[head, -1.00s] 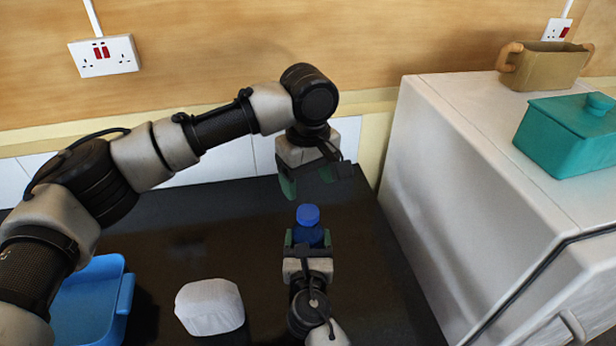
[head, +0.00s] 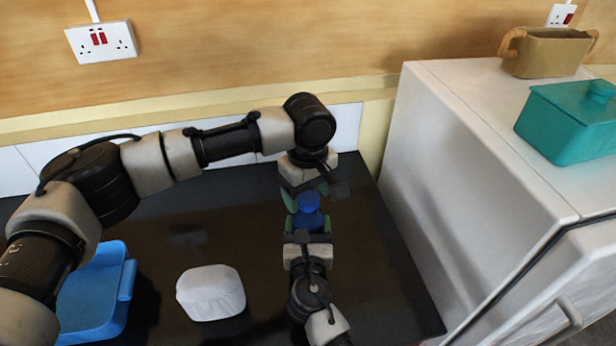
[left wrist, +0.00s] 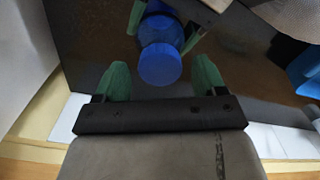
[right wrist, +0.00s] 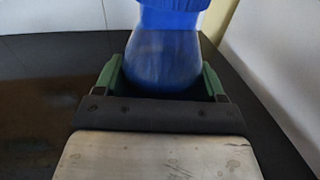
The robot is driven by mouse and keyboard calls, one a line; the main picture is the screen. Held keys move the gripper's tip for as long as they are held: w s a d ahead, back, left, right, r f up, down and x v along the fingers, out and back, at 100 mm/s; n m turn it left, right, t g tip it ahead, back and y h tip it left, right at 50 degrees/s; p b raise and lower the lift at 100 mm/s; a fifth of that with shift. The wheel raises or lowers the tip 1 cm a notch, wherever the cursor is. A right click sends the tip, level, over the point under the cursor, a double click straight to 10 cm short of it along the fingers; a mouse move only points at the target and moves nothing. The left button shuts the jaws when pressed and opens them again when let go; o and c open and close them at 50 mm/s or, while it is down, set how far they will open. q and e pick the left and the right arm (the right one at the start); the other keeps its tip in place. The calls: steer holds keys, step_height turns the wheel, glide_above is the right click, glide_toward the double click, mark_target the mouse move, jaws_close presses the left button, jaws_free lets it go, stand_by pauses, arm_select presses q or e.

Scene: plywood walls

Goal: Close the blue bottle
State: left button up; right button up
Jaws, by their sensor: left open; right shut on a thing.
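The blue bottle (head: 309,220) with its blue cap (head: 308,201) stands upright over the black counter. My right gripper (head: 308,238) is shut on the bottle's body, which also fills the jaws in the right wrist view (right wrist: 165,62). My left gripper (head: 305,200) comes from above and behind, its green fingers open on either side of the cap. In the left wrist view the cap (left wrist: 160,64) lies between the open fingers, with a gap on each side. I cannot tell whether the cap is fully seated.
A white rounded block (head: 211,293) and a blue container (head: 95,300) are on the black counter (head: 200,225) to the left. A white cabinet (head: 450,160) stands close on the right, with a teal box (head: 568,125) and a brown pot (head: 546,52) on top.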

arm_select(q)
steer(key=shift+f, duration=0.45)
